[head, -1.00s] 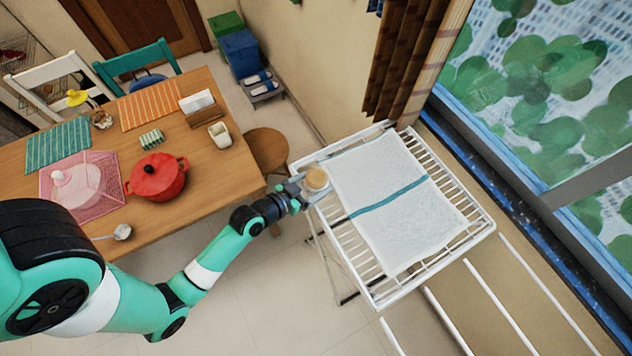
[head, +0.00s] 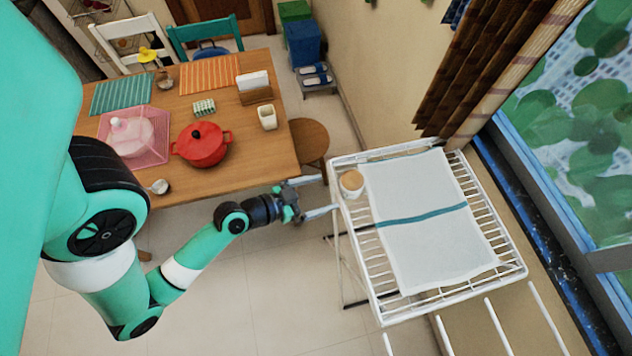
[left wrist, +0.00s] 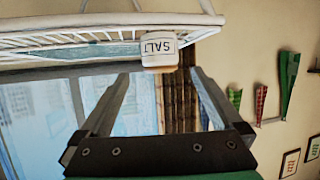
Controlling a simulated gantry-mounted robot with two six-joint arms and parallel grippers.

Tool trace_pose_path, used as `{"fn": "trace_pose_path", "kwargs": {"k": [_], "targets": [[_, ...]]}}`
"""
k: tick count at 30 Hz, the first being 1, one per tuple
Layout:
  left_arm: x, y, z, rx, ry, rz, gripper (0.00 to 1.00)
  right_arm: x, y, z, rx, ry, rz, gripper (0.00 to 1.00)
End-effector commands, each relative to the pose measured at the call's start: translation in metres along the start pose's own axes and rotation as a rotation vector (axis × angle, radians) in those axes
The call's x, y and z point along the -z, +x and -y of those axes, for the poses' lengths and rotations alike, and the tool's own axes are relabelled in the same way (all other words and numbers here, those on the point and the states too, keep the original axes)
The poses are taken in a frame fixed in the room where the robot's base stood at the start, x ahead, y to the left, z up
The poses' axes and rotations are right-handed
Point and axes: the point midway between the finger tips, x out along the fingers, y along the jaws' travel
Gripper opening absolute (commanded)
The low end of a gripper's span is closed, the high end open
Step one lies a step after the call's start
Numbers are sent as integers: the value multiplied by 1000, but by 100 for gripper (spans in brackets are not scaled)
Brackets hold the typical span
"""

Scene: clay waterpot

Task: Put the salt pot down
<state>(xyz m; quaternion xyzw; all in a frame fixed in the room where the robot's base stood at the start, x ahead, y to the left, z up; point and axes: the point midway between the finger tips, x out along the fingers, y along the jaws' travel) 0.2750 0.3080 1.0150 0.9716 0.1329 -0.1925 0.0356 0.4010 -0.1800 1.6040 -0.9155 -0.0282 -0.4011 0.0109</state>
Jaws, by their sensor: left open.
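The salt pot (head: 351,184) is a small white pot with a tan lid. It stands upright on the left edge of the white drying rack (head: 392,311), beside the white towel (head: 430,225). In the left wrist view, the picture is upside down and the pot (left wrist: 160,48) shows its SALT label, resting on the rack slats (left wrist: 60,42). My left gripper (head: 329,196) is open and empty, just left of the pot, its fingers pointing at it. In the left wrist view the spread fingers (left wrist: 160,78) are apart from the pot. My right gripper is not in view.
A round stool (head: 309,140) stands between table and rack. A curtain (head: 470,75) hangs behind the rack.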

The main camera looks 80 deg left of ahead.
Motion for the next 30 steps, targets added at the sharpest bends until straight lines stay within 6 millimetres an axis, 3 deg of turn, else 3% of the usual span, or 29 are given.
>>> {"fn": "trace_pose_path", "kwargs": {"k": [5,16,20,23,26,27,29,30], "targets": [[0,-15,0,1,0,-2,100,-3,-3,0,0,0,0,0],[1,-15,0,-1,2,-3,100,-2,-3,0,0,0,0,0],[24,-2,0,-15,31,-50,100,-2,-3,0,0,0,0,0],[82,23,-4,-46,90,-162,100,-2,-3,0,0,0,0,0],[174,45,-24,-93,152,-333,100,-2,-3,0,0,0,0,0],[215,49,-37,-114,170,-409,100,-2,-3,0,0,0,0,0],[277,46,-59,-145,182,-528,100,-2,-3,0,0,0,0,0],[318,38,-75,-165,182,-607,100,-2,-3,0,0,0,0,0]]}}
